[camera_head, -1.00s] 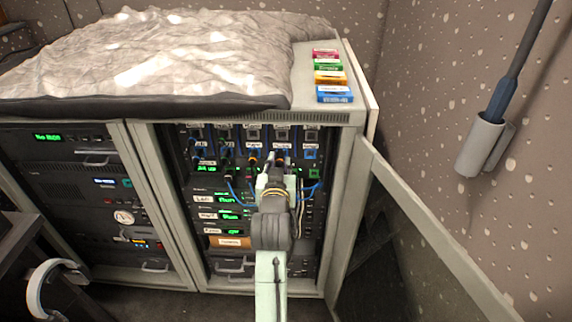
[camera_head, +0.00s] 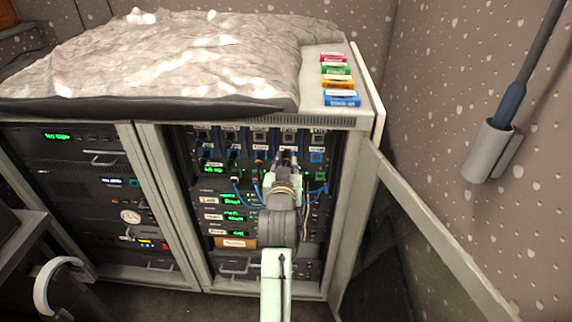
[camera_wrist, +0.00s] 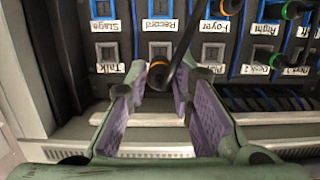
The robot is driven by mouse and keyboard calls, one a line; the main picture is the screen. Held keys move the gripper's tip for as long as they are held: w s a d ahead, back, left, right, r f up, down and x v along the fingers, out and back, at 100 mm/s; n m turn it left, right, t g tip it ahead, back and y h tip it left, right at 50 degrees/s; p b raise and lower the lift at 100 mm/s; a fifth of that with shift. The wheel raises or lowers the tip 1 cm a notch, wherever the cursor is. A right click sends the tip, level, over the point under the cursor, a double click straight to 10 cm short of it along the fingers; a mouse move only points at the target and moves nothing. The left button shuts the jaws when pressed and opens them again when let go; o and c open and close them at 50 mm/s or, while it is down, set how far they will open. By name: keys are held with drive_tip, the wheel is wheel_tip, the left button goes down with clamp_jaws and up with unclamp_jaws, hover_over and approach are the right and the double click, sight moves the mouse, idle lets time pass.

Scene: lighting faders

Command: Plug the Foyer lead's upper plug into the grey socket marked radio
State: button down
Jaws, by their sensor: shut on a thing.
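My gripper (camera_wrist: 162,72) is at the rack's patch panel, between its two purple-padded fingers a black plug (camera_wrist: 157,78) with an orange ring. The black lead (camera_wrist: 181,40) runs from it across the panel. In the upside-down wrist view, another orange-ringed plug (camera_wrist: 232,6) sits near the Foyer label (camera_wrist: 218,32). A grey square socket (camera_wrist: 160,48) is just behind the held plug, which covers most of its label. I cannot read "radio" on any label. In the head view my gripper (camera_head: 287,158) hides part of the panel.
A green-ringed plug (camera_wrist: 291,10) and blue cables crowd the neighbouring columns. The Talk socket (camera_wrist: 109,50) beside the grey socket is empty. The rack's open glass door (camera_head: 440,235) stands to the right. Coloured boxes (camera_head: 341,100) lie on the rack top.

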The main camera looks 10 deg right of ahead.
sight(287, 150)
drive_tip(key=shift+r+p+x, duration=0.15)
drive_tip(key=shift+r+x, duration=0.05)
drive_tip(key=shift+x, duration=1.1)
drive_tip(key=shift+r+p+x, duration=0.15)
drive_tip(key=shift+r+x, duration=0.1)
drive_tip(key=shift+x, duration=1)
drive_tip(key=shift+p+x, duration=0.35)
drive_tip(key=shift+x, duration=0.7)
idle(0.7)
drive_tip(key=shift+w+r, duration=0.2)
drive_tip(key=shift+r, duration=0.1)
drive_tip(key=c, duration=1.3)
unclamp_jaws()
drive_tip(key=shift+f, duration=0.1)
